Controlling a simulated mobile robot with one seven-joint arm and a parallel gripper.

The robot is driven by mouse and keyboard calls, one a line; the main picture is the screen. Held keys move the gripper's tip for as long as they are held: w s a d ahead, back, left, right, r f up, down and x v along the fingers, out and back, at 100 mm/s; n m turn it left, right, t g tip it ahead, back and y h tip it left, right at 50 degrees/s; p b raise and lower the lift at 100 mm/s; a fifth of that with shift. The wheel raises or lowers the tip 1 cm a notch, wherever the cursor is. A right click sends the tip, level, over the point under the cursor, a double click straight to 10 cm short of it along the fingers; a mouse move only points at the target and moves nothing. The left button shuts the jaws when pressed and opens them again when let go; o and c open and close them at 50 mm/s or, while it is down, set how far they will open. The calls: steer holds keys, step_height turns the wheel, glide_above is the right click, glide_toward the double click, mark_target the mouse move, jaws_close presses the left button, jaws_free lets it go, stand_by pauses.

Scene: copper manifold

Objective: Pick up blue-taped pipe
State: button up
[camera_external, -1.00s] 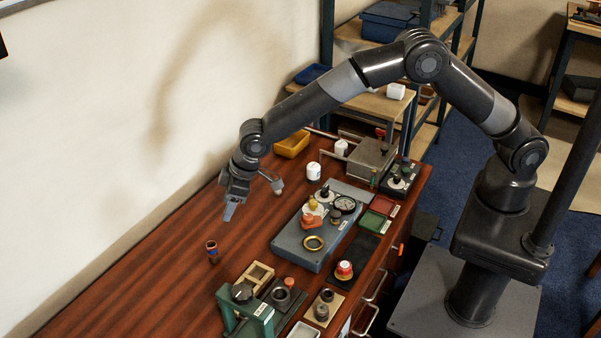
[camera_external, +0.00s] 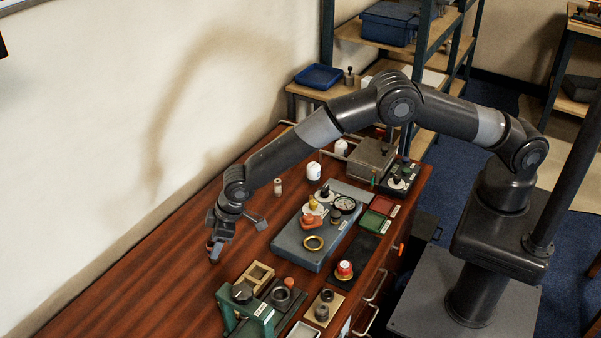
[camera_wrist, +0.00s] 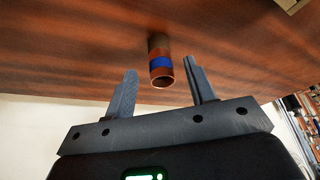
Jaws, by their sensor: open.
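The blue-taped pipe (camera_wrist: 160,62) is a short copper tube with a blue band, standing on the wooden bench. In the wrist view it lies ahead of and between the two fingers of my gripper (camera_wrist: 160,88), with space on both sides. My gripper is open and empty. In the external view my gripper (camera_external: 215,245) is low over the bench at the pipe (camera_external: 215,256), whose upper part is mostly hidden by the fingers.
A green press (camera_external: 245,308) and a brass square frame (camera_external: 256,274) stand to the right. A blue-grey fixture plate (camera_external: 297,248) with a gauge is farther right. The bench left of the pipe (camera_external: 120,275) is clear.

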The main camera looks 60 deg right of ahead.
steer(key=shift+x, duration=1.6)
steer(key=shift+r, duration=0.1)
steer(key=shift+c, duration=0.3)
steer(key=c, duration=1)
steer(key=shift+r, duration=0.1)
